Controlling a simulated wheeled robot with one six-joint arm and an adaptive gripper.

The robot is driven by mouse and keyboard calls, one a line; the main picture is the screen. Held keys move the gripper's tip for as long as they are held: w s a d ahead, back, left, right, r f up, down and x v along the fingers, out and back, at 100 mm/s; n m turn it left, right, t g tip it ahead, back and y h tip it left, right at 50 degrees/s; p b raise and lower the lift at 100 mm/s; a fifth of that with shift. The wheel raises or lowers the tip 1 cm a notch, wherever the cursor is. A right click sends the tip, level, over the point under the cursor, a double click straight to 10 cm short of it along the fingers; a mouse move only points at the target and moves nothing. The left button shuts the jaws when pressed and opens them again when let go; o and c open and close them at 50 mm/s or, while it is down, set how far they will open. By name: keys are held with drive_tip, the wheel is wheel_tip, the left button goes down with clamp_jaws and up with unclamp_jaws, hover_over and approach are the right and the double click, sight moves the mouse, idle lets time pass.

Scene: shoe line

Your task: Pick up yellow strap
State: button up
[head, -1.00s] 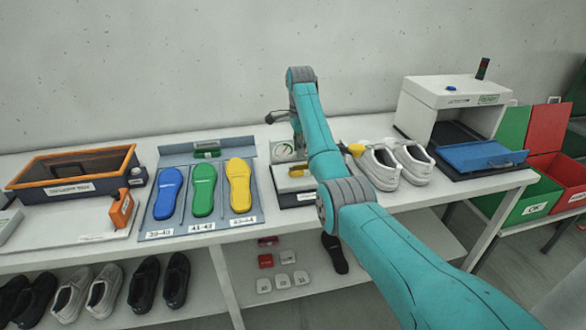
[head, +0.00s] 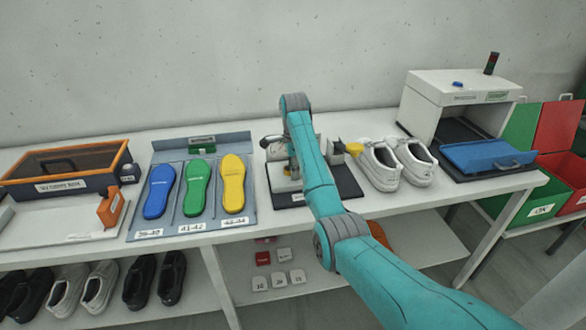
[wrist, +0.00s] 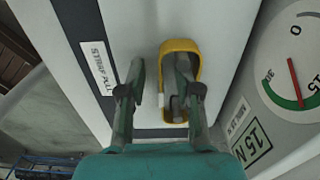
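A yellow strap (wrist: 196,52) forms a rounded loop over a white block with a dark stripe, in the upper middle of the wrist view. My gripper (wrist: 160,64) is open, with its two fingers apart. The right finger overlaps the strap's loop in the picture; whether it passes inside the loop or above it I cannot tell. The left finger is to the left of the strap, over the white surface. In the head view my gripper is over the test device (head: 345,180) behind my arm, and I cannot make out the strap there.
A dial gauge (wrist: 296,75) stands close on the right of the strap. A label (wrist: 97,68) is on the left. White shoes (head: 408,165) and a yellow item (head: 354,148) stand right of the device; an insole tray (head: 172,228) is on its left.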

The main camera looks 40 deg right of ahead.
drive_tip(key=shift+c, duration=0.2)
clamp_jaws()
drive_tip(key=shift+r, duration=0.1)
